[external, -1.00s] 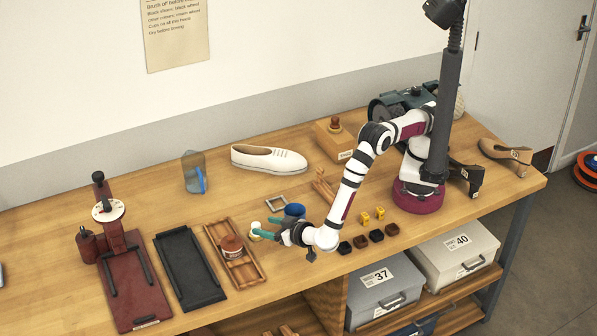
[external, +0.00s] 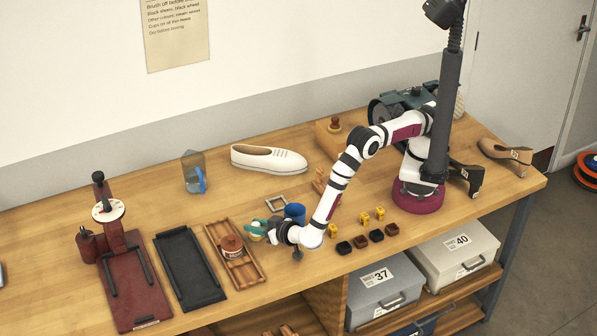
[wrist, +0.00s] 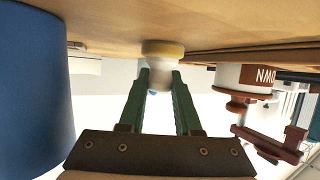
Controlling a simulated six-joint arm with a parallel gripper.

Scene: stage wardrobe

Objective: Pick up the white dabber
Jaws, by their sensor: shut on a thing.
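The white dabber (wrist: 160,76) is between the green fingers of my gripper (wrist: 160,92) in the wrist view. It has a pale rounded body and a cream-yellow rim, which appears close to the wooden table surface. I cannot tell whether the dabber touches the table. In the external view my gripper (external: 262,230) is low over the bench, shut on the dabber (external: 256,236), which is partly hidden by the fingers.
A blue cup (external: 296,213) stands close to my gripper, and fills the left of the wrist view (wrist: 32,85). A wooden rack (external: 250,268) holding a brown-lidded jar (external: 232,247) lies to the left. Several small yellow and dark blocks (external: 360,242) sit to the right.

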